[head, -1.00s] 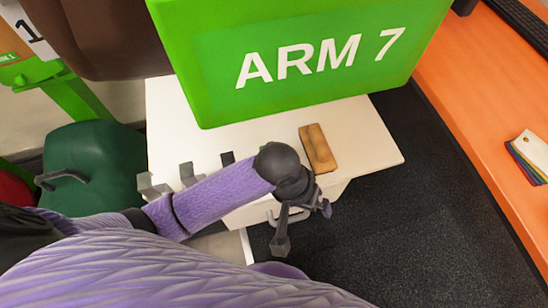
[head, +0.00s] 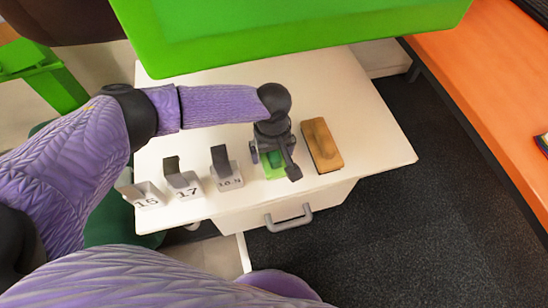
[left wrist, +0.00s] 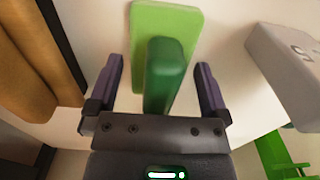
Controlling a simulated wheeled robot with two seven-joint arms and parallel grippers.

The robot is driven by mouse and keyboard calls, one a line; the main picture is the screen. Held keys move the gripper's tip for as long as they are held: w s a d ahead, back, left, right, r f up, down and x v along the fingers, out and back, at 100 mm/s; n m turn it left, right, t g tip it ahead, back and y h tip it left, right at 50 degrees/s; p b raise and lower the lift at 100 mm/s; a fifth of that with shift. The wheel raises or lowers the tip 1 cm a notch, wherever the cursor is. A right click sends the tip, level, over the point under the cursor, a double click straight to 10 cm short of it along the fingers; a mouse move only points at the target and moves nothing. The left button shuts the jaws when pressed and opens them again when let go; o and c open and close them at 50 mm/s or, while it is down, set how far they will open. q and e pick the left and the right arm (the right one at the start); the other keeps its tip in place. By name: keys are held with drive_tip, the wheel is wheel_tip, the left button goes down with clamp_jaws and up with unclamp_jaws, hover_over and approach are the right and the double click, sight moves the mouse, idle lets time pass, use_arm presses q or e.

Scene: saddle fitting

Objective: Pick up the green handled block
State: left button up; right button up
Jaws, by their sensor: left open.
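The green handled block (head: 272,170) lies on the white cabinet top, mostly hidden under my left gripper (head: 274,168) in the head view. In the left wrist view it shows as a light green base (left wrist: 150,20) with a darker green upright handle (left wrist: 168,72). My left gripper (left wrist: 160,75) is open there, with one finger on each side of the handle and a gap on both sides. It holds nothing. My right gripper is not in view.
A brown block (head: 321,146) lies close right of the green block. Grey numbered blocks with dark upright parts, 16 (head: 146,196), 17 (head: 183,183) and one more (head: 226,174), stand to the left. A green panel (head: 290,30) hangs above. The back of the cabinet top is clear.

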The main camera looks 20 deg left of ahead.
use_arm(q)
drive_tip(key=shift+r, duration=0.1)
drive_tip(key=shift+c, duration=0.9)
drive_tip(key=c, duration=0.9)
wheel_tip(320, 180, up, 9)
drive_tip(key=p, duration=0.6)
drive_tip(key=shift+r, duration=0.1)
drive_tip(key=shift+c, duration=0.2)
drive_tip(key=shift+r+p, duration=0.35)
drive_tip(key=shift+r, duration=0.05)
